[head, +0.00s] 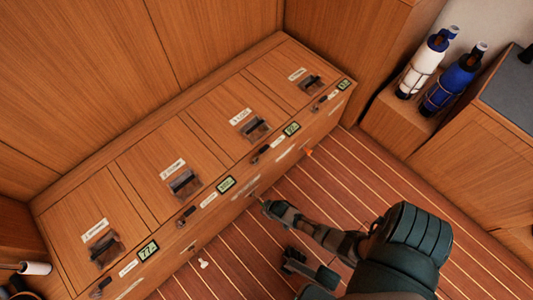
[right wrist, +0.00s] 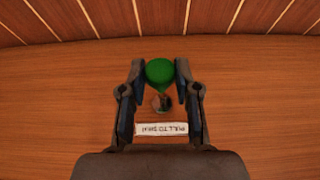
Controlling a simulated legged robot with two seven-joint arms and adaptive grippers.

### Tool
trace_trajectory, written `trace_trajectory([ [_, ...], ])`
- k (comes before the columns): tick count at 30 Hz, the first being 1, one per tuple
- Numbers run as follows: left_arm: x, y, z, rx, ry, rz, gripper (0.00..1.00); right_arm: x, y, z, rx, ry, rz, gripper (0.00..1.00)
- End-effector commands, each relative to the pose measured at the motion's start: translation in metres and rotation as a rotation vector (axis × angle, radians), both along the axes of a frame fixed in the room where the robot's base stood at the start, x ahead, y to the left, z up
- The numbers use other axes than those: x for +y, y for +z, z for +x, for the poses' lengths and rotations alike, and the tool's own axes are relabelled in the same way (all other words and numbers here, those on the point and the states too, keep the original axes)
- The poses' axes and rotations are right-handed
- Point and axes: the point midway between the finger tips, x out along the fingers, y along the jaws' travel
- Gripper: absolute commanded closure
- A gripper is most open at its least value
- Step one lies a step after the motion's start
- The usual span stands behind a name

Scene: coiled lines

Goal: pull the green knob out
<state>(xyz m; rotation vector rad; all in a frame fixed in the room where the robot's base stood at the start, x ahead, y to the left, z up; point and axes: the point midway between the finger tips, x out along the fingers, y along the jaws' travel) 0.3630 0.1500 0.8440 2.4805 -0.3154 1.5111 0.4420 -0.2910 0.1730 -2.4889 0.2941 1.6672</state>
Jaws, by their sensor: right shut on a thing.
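In the right wrist view the green knob (right wrist: 159,71) is a round ball at the wooden cabinet front, above a small round metal fitting (right wrist: 161,103). My right gripper (right wrist: 161,68) is shut on the knob, one finger on each side. A white label (right wrist: 161,129) below reads upside down, "PULL TO DRAIN" as far as I can tell. In the head view my right gripper (head: 267,207) reaches from the lower right to the cabinet's front face. The green knob is hidden there.
The long wooden cabinet (head: 150,152) has latched lids and small green displays (head: 226,184) along its front edge. A white knob (head: 203,264) and an orange one (head: 308,152) stick out at the front. White (head: 424,66) and blue (head: 452,88) bottles stand at upper right. Striped floor (head: 350,180) is open.

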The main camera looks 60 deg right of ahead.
Motion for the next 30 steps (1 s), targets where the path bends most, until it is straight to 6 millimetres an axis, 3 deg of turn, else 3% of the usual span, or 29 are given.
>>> trace_trajectory([
  [2,0.0,-0.001,0.0,0.001,0.0,0.0,0.44,0.0,-0.001,0.0,-0.001,0.0,0.0,1.0],
  [3,0.0,-0.001,0.0,0.001,0.0,0.0,0.44,0.0,-0.001,0.0,-0.001,0.0,0.0,0.66],
  [6,0.0,-0.002,0.003,0.004,0.0,0.001,0.44,0.0,-0.001,0.0,-0.001,0.0,0.0,0.44],
  [20,0.0,0.0,0.0,-0.002,0.001,0.0,0.44,0.001,0.009,-0.003,-0.003,0.0,-0.001,0.44],
  [30,0.0,0.0,0.0,-0.001,0.0,0.0,0.44,0.006,0.068,-0.027,-0.003,0.0,0.0,0.44],
])
